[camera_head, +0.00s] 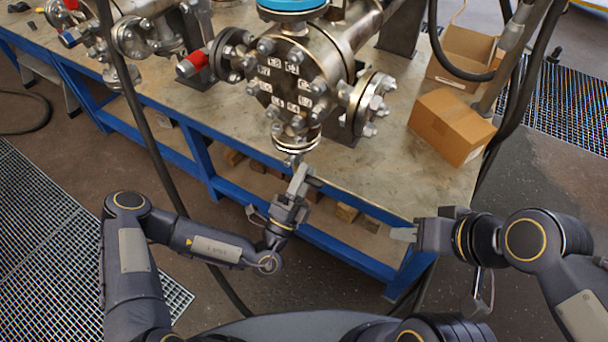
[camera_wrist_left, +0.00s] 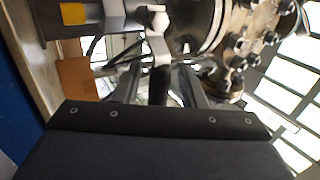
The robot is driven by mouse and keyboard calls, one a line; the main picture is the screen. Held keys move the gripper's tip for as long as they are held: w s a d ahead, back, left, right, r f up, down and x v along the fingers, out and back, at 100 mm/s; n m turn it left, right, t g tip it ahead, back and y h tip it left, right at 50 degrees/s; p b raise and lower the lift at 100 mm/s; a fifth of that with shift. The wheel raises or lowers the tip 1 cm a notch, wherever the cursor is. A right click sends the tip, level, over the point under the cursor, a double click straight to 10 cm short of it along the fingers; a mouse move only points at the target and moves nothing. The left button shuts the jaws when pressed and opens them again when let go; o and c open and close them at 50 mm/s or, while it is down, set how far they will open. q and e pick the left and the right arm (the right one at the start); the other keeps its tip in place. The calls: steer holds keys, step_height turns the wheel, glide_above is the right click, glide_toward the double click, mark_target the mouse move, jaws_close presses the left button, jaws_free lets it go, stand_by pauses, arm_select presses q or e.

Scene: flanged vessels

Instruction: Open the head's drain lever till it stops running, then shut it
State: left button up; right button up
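The flanged vessel head (camera_head: 295,75) with several white tags faces me on the bench, and a short flanged drain outlet (camera_head: 292,140) hangs below it. In the left wrist view, the drain fitting (camera_wrist_left: 112,14) ends in a yellow part (camera_wrist_left: 72,14). A metal lever (camera_wrist_left: 158,52) stands out from it towards my left gripper. My left gripper (camera_head: 300,172) is just below the outlet. Its fingers look apart, with the lever end between them; contact cannot be made out. My right gripper (camera_head: 405,234) is at the bench's front right, away from the vessel. I cannot see any liquid running.
The bench (camera_head: 390,180) has a blue frame (camera_head: 345,255). Cardboard boxes (camera_head: 452,125) stand at its right end. A side valve with a red cap (camera_head: 192,63) sticks out left of the head. Hoses hang at both sides. Wooden blocks (camera_head: 346,212) lie on the lower shelf.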

arm_select(q)
steer(key=v, duration=0.8)
stand_by(0.6)
